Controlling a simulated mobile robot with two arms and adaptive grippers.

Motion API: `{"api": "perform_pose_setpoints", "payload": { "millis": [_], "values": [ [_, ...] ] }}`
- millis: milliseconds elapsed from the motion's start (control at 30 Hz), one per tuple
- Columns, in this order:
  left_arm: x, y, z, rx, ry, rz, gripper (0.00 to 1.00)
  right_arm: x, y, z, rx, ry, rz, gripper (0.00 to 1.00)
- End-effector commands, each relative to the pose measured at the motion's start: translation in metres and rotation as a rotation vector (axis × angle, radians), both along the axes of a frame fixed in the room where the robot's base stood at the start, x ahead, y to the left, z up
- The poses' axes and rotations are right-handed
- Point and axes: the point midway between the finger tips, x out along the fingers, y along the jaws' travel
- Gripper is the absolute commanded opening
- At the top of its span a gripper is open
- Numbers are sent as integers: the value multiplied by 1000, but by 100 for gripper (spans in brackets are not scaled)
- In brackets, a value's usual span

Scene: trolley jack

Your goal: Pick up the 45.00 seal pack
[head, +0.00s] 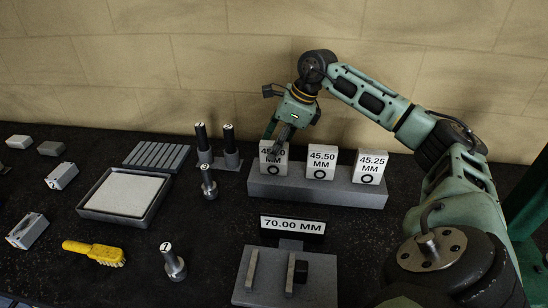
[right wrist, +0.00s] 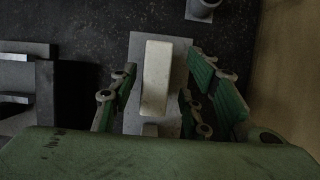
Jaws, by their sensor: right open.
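A white seal pack (head: 273,168) stands at the left end of a grey block (head: 315,192). My right gripper (head: 281,138) is open and pointed down at this pack. In the right wrist view the white pack (right wrist: 156,82) lies between the spread fingers, with a gap on each side. Beside it stand the 45.50 MM pack (head: 321,164) and the 45.25 MM pack (head: 370,167). My left gripper is not in view.
A 70.00 MM sign (head: 293,225) and a grey fixture (head: 262,291) stand in front of the block. Dark-topped posts (head: 202,143) stand to its left. A pale tray (head: 87,209), a yellow brush (head: 93,252) and a numbered plunger (head: 172,262) lie further left.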

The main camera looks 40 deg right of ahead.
Motion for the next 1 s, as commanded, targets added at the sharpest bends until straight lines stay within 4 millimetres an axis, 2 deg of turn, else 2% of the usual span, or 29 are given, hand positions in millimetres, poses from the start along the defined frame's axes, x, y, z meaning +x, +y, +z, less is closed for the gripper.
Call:
{"api": "perform_pose_setpoints", "payload": {
  "millis": [267, 433, 667, 1000],
  "values": [
    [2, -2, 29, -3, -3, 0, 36, 8, 14, -31, 2, 4, 2, 44],
    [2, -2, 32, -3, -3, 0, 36, 14, 17, -49, 1, 1, 1, 44],
    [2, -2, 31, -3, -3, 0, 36, 15, 18, -52, 1, -1, 0, 44],
    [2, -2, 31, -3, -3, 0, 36, 15, 17, -51, 1, -1, 0, 16]
  ]
}}
